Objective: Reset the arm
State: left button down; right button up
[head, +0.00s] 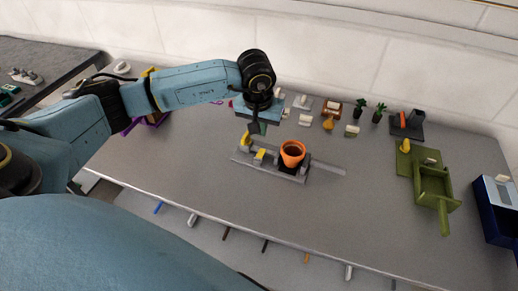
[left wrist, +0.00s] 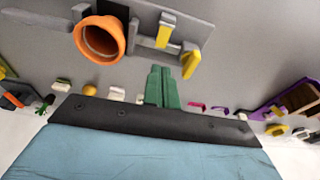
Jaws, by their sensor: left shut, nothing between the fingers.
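My left arm (head: 195,84) reaches in from the left over the grey table. My left gripper (head: 258,127) points down, above and behind the grey fixture (head: 298,179). In the left wrist view its green fingers (left wrist: 163,70) are together with nothing between them. An orange pot (head: 292,152) stands upright on the fixture, to the right of and in front of the gripper and apart from it. The pot also shows in the left wrist view (left wrist: 82,40), at the upper left. Yellow pieces (head: 259,154) sit on the fixture left of the pot. My right gripper is not seen.
Small items, including a plant (head: 379,111), line the table's back edge near the pale wall. A green box (head: 434,184) and a blue bin (head: 497,207) stand at the right. The front of the table (head: 330,225) is clear.

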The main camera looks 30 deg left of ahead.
pick_arm(q)
jog(key=shift+r, duration=0.5)
